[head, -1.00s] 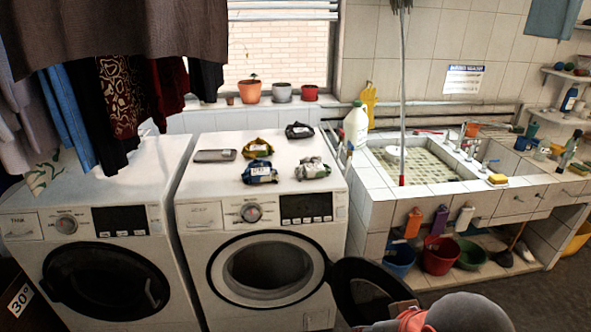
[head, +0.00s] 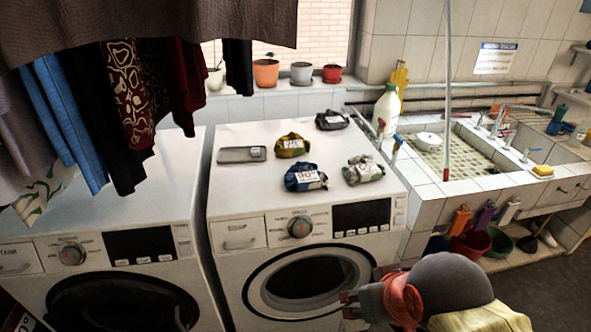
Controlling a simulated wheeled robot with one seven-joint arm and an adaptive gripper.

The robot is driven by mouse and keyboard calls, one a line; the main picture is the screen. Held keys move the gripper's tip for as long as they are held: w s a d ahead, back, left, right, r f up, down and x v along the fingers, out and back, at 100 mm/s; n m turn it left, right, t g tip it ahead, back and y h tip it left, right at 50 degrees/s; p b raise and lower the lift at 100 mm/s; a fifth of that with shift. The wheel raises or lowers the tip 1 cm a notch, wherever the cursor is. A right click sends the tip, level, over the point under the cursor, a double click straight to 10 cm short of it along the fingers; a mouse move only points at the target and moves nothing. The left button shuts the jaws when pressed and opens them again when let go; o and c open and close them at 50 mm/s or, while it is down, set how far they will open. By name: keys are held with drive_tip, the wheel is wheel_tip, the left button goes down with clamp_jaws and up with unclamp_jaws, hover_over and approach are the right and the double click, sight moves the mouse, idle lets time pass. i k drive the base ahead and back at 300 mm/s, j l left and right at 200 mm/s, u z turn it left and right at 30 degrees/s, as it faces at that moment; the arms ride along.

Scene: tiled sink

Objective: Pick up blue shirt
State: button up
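A crumpled blue bundle of cloth with a white label (head: 305,178) lies on top of the right washing machine (head: 255,202), near the front edge. It looks like the blue shirt. Three other bundles lie around it: a yellow and green one (head: 292,145) behind, a grey-green one (head: 362,170) to the right and a black one (head: 332,120) at the back. My gripper (head: 346,304) is low in front of this machine's door, below and right of the blue bundle. Its fingertips look apart, with nothing visible between them.
A grey flat object (head: 242,154) lies left of the bundles. A white bottle (head: 386,112) stands by the tiled sink (head: 470,170). Hanging clothes (head: 130,100) cover the upper left. Flowerpots (head: 301,73) line the window sill. The machine's front left top is clear.

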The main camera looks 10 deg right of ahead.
sight(304, 175)
drive_tip(key=i+u, duration=0.15)
drive_tip(key=u, duration=0.2)
drive_tip(key=i+u, duration=0.15)
drive_tip(key=u, duration=0.2)
drive_tip(key=i+l+u, duration=0.15)
drive_tip(key=u, duration=0.2)
